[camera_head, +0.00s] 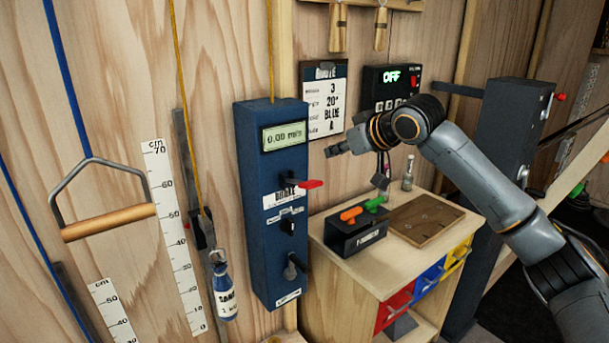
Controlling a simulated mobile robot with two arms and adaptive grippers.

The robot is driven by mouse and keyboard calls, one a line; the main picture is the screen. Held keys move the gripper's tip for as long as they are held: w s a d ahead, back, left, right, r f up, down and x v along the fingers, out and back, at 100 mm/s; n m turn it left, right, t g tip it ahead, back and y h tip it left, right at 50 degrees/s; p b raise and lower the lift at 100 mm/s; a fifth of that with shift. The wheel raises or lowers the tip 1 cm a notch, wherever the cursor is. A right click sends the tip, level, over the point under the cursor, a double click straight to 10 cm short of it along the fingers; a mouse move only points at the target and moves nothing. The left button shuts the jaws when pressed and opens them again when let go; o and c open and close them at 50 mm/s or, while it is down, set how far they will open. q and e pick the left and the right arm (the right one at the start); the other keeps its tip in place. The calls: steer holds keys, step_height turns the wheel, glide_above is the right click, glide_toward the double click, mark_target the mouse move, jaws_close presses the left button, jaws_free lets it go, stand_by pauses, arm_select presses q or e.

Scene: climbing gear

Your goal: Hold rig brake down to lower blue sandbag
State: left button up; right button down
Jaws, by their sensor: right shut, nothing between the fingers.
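The blue rig box (258,225) is mounted on the wooden wall, with a display reading 0.00 m/s. Its brake lever (311,184) has a red tip and sticks out to the right above a label. The blue sandbag (224,292), blue and white with lettering, hangs low on a yellow rope in front of a dark rail, left of the box. My right gripper (336,149) comes in from the right, shut and empty, above and to the right of the brake lever and apart from it. My left gripper is not in view.
A wooden cabinet (340,290) with coloured drawers stands right of the rig, carrying a black block with orange and green handles (357,236) and a small bottle (408,173). A wooden-handled bar (108,222) and a white height scale (176,240) are at left.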

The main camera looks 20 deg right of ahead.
steer(key=p, duration=0.4)
glide_above(314, 183)
steer(key=f, duration=0.4)
steer(key=shift+w+f, duration=0.25)
steer(key=shift+f, duration=0.05)
step_height(314, 183, down, 3)
steer(key=shift+s+f+p, duration=0.15)
steer(key=shift+f+p, duration=0.05)
steer(key=shift+p, duration=0.5)
steer(key=shift+s+d+f, duration=0.2)
steer(key=shift+s+f, duration=0.05)
steer(key=shift+f, duration=0.15)
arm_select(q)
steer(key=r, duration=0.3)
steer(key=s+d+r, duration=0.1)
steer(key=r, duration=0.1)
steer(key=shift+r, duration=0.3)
arm_select(e)
steer(key=shift+a+f, duration=0.1)
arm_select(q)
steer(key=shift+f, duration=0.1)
arm_select(e)
steer(key=shift+f, duration=0.1)
